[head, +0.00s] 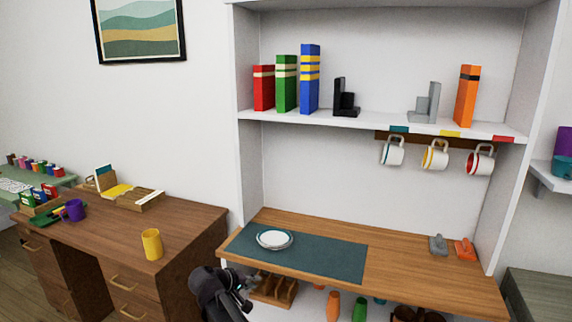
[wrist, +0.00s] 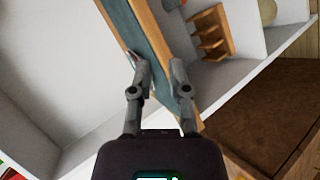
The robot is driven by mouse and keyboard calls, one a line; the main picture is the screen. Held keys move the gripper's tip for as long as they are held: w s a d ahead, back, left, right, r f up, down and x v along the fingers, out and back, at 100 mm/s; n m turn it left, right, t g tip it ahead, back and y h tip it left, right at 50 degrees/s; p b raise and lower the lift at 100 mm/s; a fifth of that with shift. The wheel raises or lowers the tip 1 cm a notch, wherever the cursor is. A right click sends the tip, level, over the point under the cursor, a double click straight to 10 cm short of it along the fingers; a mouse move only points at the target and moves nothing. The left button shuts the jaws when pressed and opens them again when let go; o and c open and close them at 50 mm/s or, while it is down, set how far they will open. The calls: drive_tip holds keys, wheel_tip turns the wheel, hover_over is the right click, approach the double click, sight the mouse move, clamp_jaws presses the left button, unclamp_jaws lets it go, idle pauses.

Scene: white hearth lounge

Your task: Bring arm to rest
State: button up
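My gripper (head: 243,284) shows low in the head view, near the front left corner of the wooden counter (head: 400,275) and to the right of the desk. In the wrist view my gripper (wrist: 160,68) has its two fingers apart, with nothing held between them. Behind the fingers, the wrist view shows the counter's wooden edge (wrist: 158,35) and the dark teal mat (wrist: 122,18). In the head view the mat (head: 335,262) carries a white plate (head: 274,239). My arm hides part of the area below the counter.
A brown desk (head: 190,222) stands left, with a yellow mug (head: 152,244) and a purple mug (head: 74,210). A wooden rack (head: 275,290) sits under the counter. Mugs hang below the upper shelf (head: 370,125), which holds books. The counter's middle right is clear.

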drive_tip(key=s+d+f+m+g+y, duration=0.35)
drive_tip(key=s+d, duration=0.25)
drive_tip(key=d, duration=0.6)
drive_tip(key=s+d+f+m+g+y, duration=0.2)
drive_tip(key=s+d+f+g, duration=0.3)
drive_tip(key=d, duration=0.7)
drive_tip(key=s+d+r+m+y+p, duration=0.1)
drive_tip(key=s+d+y, duration=0.2)
drive_tip(key=s, duration=0.2)
wheel_tip(320, 180, up, 12)
drive_tip(key=p, duration=1.2)
drive_tip(key=shift+d+r, duration=0.15)
drive_tip(key=shift+r, duration=0.05)
drive_tip(key=shift+s+t+h, duration=0.1)
drive_tip(key=shift+t+h, duration=0.15)
